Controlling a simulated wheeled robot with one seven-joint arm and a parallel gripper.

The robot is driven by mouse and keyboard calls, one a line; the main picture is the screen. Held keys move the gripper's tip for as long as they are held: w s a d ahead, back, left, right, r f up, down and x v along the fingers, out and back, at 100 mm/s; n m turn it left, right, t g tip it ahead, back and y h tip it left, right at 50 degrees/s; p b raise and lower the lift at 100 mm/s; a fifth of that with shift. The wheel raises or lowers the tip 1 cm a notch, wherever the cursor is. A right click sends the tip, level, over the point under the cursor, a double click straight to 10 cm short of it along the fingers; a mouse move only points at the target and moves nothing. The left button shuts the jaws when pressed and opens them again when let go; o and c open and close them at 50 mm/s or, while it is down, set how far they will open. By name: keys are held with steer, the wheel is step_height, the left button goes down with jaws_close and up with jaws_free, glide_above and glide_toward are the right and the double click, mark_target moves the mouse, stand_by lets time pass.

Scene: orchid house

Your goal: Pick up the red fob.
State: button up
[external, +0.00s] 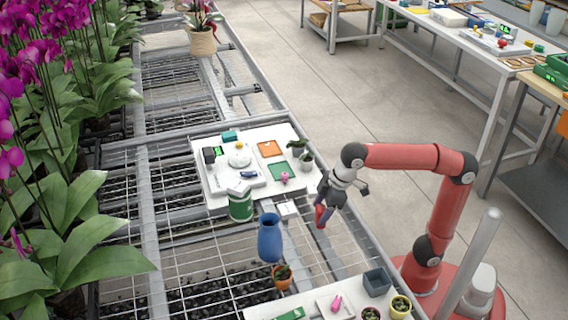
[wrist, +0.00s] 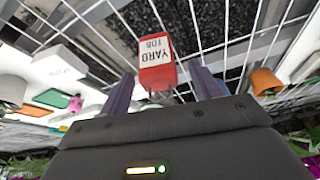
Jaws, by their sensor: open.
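The red fob (wrist: 157,78) is a small red block with a white label reading "YARD FOB", which appears upside down in the wrist view. It lies between the two dark purple fingers of my gripper (wrist: 163,88), with gaps on both sides. My gripper is open and points down over the mesh bench. In the external view my gripper (external: 325,210) is at the bench's right edge, and a patch of red, apparently the fob (external: 320,214), shows at its fingers. I cannot tell how deep the fob sits between the fingers.
A small white box (external: 288,208) stands just left of my gripper, also in the wrist view (wrist: 62,66). A blue vase (external: 270,238), a green tin (external: 240,204) and an orange pot (external: 282,278) stand nearby. A white board (external: 215,200) holding several items lies behind.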

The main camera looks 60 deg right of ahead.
steer(key=shift+x, duration=1.05)
steer(key=c, duration=1.1)
steer(key=shift+r, duration=0.2)
